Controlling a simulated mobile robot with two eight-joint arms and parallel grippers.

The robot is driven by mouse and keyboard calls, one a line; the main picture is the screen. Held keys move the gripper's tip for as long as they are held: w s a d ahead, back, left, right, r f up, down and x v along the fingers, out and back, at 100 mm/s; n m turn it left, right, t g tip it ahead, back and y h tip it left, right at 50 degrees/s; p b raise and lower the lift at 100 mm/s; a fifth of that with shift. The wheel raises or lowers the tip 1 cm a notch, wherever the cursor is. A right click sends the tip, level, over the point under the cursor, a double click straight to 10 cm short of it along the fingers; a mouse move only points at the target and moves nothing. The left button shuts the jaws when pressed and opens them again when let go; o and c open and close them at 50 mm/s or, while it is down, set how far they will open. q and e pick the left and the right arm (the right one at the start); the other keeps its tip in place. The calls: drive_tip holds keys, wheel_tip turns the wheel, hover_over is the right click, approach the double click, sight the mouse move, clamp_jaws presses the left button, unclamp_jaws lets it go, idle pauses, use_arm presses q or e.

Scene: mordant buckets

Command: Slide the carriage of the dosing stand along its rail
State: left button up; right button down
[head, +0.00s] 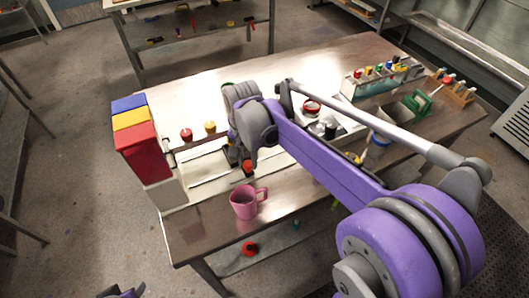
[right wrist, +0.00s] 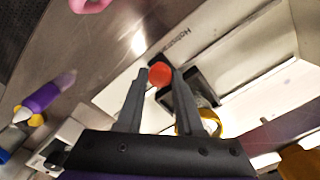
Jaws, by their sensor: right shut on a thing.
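The dosing stand (head: 207,168) lies on the table as a pale, flat base with a long rail, left of my right arm. Its base with dark lettering fills the upper right of the right wrist view (right wrist: 235,48). The carriage (right wrist: 203,88) is a dark block on it with an orange-red round knob (right wrist: 160,73), which also shows in the head view (head: 248,167). My right gripper (right wrist: 158,80) is shut on the knob, one finger on each side. My arm hides part of the rail in the head view. Only a scrap of my left gripper (head: 122,291) shows at the bottom edge.
A pink mug (head: 246,201) stands close in front of the stand. Blue, yellow and red bins (head: 143,145) stand at the table's left end. Racks of small bottles (head: 378,76) and a green item (head: 417,104) stand at the right. The back left tabletop is clear.

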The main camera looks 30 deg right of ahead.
drive_tip(key=shift+a, duration=0.2)
drive_tip(key=c, duration=0.5)
unclamp_jaws()
drive_tip(key=shift+c, duration=0.2)
drive_tip(key=shift+r, duration=0.1)
wheel_tip(320, 180, up, 11)
drive_tip(key=shift+f+p, duration=0.2)
drive_tip(key=shift+p, duration=0.1)
